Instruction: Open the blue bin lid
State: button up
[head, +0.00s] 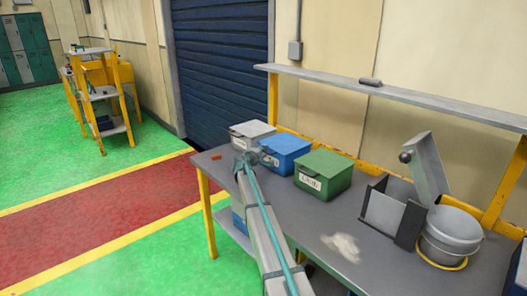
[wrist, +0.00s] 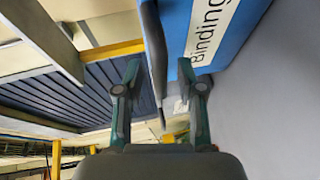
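The blue bin (head: 287,152) stands on the grey workbench between a grey bin and a green bin, with its lid closed. In the wrist view the blue bin's front (wrist: 232,28) fills the upper middle, tilted, with a white label reading "Binding". My gripper (head: 254,159) is at the front left of the blue bin and hides part of it. In the wrist view my gripper (wrist: 160,72) is open, its two fingers apart. A dark edge, seemingly the bin's lid lip (wrist: 155,50), shows between the fingertips. I cannot tell whether they touch it.
The grey bin (head: 252,130) is close on the left and the green bin (head: 323,175) close on the right. A metal holder (head: 392,212) and a round pot (head: 449,235) stand farther right on the workbench (head: 300,222). A shelf (head: 400,92) runs above the back.

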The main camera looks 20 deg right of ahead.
grip_shut()
jog(key=shift+w, duration=0.1)
dwell(0.4)
